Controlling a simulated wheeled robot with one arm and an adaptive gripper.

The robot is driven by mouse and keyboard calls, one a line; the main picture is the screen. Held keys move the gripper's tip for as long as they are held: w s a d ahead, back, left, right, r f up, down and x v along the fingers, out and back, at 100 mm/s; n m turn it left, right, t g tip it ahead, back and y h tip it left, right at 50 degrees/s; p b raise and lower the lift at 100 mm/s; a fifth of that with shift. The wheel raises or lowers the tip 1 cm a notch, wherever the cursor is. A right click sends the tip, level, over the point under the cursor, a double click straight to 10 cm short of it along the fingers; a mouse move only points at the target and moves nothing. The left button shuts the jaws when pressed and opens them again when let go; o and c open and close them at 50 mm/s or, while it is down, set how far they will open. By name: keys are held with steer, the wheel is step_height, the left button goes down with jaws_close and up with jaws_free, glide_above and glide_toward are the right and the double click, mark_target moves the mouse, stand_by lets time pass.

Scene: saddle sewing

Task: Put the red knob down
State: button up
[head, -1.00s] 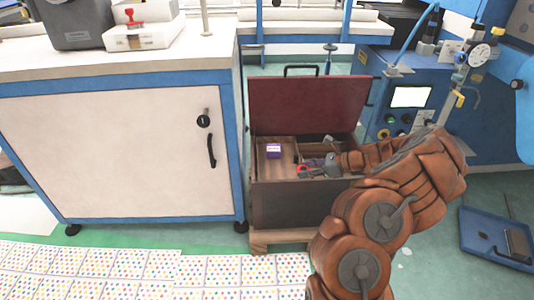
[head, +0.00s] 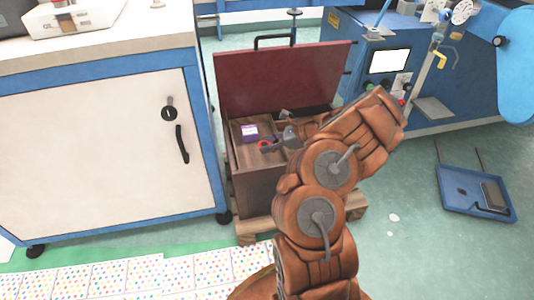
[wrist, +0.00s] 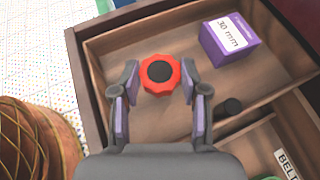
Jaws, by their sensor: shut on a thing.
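The red knob (wrist: 160,75), scalloped with a black centre, is between the two fingertips of my gripper (wrist: 159,84) in the wrist view. My gripper is shut on it. The knob is over the bare floor of a wooden compartment (wrist: 165,118); I cannot tell whether it touches the floor. In the head view, the knob (head: 265,145) shows as a small red spot at the tip of my gripper (head: 272,146), inside the open chest (head: 258,190).
A purple box marked 30 mm (wrist: 230,40) lies in the same compartment, right of the knob. A divider separates a compartment labelled BELT (wrist: 288,162). The raised dark red lid (head: 283,80) stands behind.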

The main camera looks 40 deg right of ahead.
mark_target(268, 158)
steer(key=shift+f+b, duration=0.6)
steer(key=shift+f, duration=1.2)
steer(key=shift+f, duration=0.1)
steer(key=o, duration=1.1)
